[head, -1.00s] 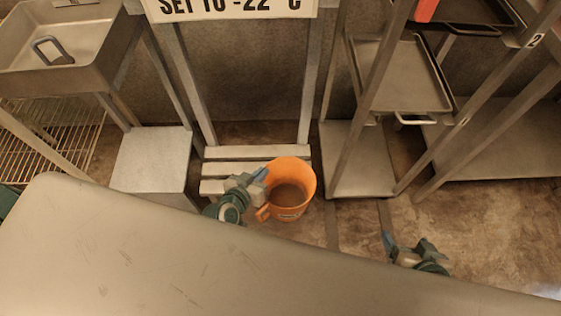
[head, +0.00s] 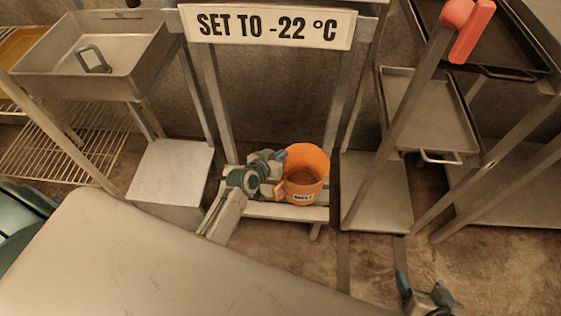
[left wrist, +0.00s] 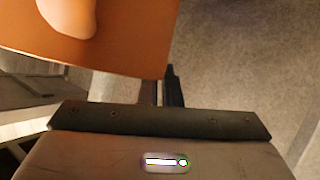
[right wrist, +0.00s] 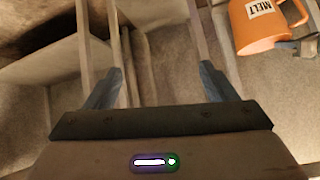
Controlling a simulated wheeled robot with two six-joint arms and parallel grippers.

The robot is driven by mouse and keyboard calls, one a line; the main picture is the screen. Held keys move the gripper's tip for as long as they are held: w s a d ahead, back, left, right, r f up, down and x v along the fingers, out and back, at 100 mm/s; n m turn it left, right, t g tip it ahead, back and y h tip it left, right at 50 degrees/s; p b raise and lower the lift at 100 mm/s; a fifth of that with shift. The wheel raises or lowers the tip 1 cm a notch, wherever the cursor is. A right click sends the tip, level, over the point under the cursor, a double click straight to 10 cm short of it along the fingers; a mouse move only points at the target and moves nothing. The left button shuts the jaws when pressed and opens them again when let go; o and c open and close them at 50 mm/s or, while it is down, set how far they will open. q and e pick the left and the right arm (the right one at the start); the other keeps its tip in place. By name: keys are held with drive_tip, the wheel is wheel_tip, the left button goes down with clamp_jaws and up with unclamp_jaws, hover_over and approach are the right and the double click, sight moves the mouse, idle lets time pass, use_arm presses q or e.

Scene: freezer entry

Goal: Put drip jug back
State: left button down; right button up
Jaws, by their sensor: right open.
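The orange drip jug (head: 305,165), with a white "MELT" label, is upright over the low slatted stand (head: 265,211) under the sign. It also shows in the right wrist view (right wrist: 262,28). I cannot tell whether its base touches the slats. My left gripper (head: 279,160) is at its left side and shut on it. The jug's orange wall (left wrist: 120,45) fills the upper left of the left wrist view and hides part of the fingers. My right gripper (head: 422,290) is open and empty, low at the right; its spread fingers show in the right wrist view (right wrist: 158,85).
A sign reading "SET TO -22 °C" (head: 268,27) hangs above the stand. A metal box (head: 172,172) stands left of it. A tray rack (head: 430,115) with a red-handled item (head: 470,28) is at right. A steel basin (head: 95,60) is at upper left. A broad grey surface (head: 150,265) fills the foreground.

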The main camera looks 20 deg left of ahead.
use_arm(q)
wheel_tip(320, 180, down, 3)
drive_tip(key=shift+f+b, duration=0.1)
drive_tip(key=shift+b, duration=0.45)
use_arm(e)
drive_tip(key=shift+w+r+t, duration=0.65)
drive_tip(key=shift+w+t, duration=0.35)
drive_tip(key=shift+t, duration=0.1)
use_arm(q)
drive_tip(key=shift+f, duration=0.1)
drive_tip(key=c, duration=1.6)
unclamp_jaws()
drive_tip(key=shift+f, duration=0.1)
use_arm(e)
drive_tip(key=shift+w+d+r+t, duration=0.1)
drive_tip(key=shift+w+r+t, duration=0.2)
drive_tip(key=shift+w+r, duration=0.2)
